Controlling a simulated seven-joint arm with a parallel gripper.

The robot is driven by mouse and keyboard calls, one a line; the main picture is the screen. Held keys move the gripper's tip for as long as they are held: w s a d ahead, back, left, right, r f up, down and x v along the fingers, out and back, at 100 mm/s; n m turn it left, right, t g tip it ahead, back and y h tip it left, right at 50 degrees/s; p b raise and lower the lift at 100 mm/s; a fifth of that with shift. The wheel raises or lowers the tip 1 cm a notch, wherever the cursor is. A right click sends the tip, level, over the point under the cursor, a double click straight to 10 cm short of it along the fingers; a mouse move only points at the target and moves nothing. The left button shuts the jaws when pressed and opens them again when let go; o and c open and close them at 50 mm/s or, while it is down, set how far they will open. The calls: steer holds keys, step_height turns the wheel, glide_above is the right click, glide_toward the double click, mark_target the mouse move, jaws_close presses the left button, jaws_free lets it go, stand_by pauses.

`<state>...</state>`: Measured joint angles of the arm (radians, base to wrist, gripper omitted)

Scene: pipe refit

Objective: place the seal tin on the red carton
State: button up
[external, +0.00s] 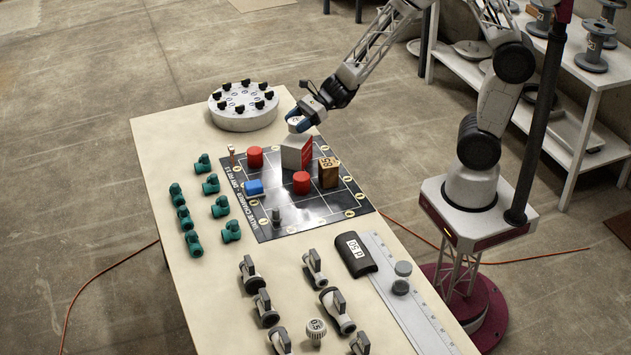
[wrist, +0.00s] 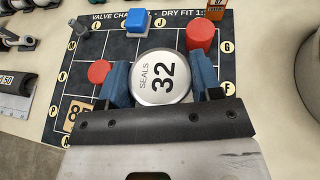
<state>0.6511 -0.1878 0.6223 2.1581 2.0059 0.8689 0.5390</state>
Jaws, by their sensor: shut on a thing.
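The seal tin (wrist: 160,77) is round, with a white lid reading "SEALS 32". My gripper (wrist: 162,85) is shut on it, with a blue finger pad on each side. In the external view my gripper (external: 301,117) holds the tin (external: 299,124) at the far edge of the dark mat, lid up. The red carton (external: 307,152), a box with a red face and a pale face, stands on the mat just in front of and below the tin in that view. Whether they touch is unclear. The carton does not show in the wrist view.
The dark mat (external: 332,205) also bears red cylinders (external: 302,182), a blue block (external: 253,187), a wooden block marked 85 (external: 328,172) and a small grey post (external: 276,217). Green fittings (external: 220,207) stand left of it, and a round white holder (external: 243,107) stands behind.

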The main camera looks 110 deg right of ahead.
steer(key=shift+f, duration=1.7)
steer(key=shift+f, duration=0.2)
steer(key=o, duration=0.9)
steer(key=shift+r, duration=0.2)
steer(key=shift+v, duration=3.75)
